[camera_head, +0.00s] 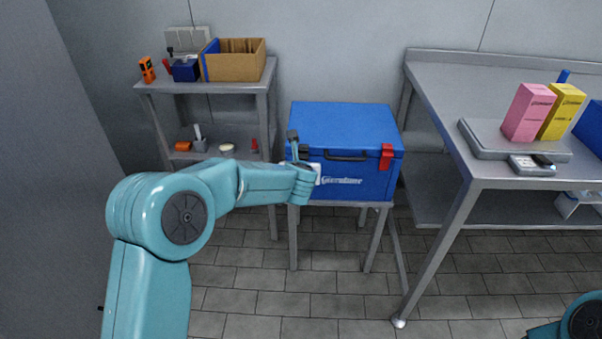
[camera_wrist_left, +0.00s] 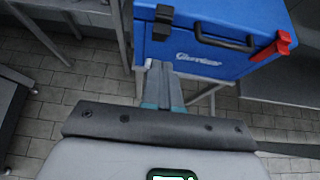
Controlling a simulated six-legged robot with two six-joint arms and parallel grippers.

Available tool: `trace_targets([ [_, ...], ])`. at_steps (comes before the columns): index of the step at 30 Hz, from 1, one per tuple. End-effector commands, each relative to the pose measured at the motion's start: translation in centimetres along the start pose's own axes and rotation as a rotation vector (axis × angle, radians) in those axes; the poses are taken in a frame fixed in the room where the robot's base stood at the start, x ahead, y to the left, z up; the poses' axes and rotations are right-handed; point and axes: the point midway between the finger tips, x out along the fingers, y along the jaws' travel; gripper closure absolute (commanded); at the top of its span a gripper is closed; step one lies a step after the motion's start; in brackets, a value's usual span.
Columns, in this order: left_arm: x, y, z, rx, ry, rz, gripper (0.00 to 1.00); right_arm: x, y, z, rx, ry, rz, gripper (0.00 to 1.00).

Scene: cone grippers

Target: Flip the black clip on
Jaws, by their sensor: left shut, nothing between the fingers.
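A blue cooler box (camera_head: 345,120) with a closed lid stands on a small grey stand. In the head view the gripper (camera_head: 303,155) partly covers the box's left front. My right gripper is out of view.
A red clip (camera_head: 386,157) sits at the box's front right, and a black handle (camera_head: 345,157) between the clips. A shelf (camera_head: 205,83) with a cardboard box stands left. A grey table (camera_head: 450,90) with pink and yellow boxes on a scale stands right.

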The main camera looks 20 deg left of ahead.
Motion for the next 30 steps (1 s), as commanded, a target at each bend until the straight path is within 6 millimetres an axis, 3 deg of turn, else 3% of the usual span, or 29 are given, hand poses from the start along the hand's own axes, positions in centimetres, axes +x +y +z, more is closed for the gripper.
trace_targets([
  [3, -2.1, 0.0, 0.1, 0.001, -0.001, -0.001, 1.00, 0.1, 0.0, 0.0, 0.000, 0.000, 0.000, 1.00],
  [9, -3.7, 0.0, 0.0, -0.001, -0.001, 0.000, 1.00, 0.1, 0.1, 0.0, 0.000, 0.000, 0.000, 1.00],
  [25, -3.8, 0.4, -0.3, -0.003, 0.004, 0.008, 1.00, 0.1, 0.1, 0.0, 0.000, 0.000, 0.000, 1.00],
  [28, -2.2, 2.2, -2.5, -0.005, 0.047, 0.042, 1.00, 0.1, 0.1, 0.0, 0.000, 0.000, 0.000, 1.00],
  [30, -0.8, 3.7, -6.4, 0.023, 0.118, 0.066, 1.00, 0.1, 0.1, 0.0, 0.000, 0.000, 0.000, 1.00],
])
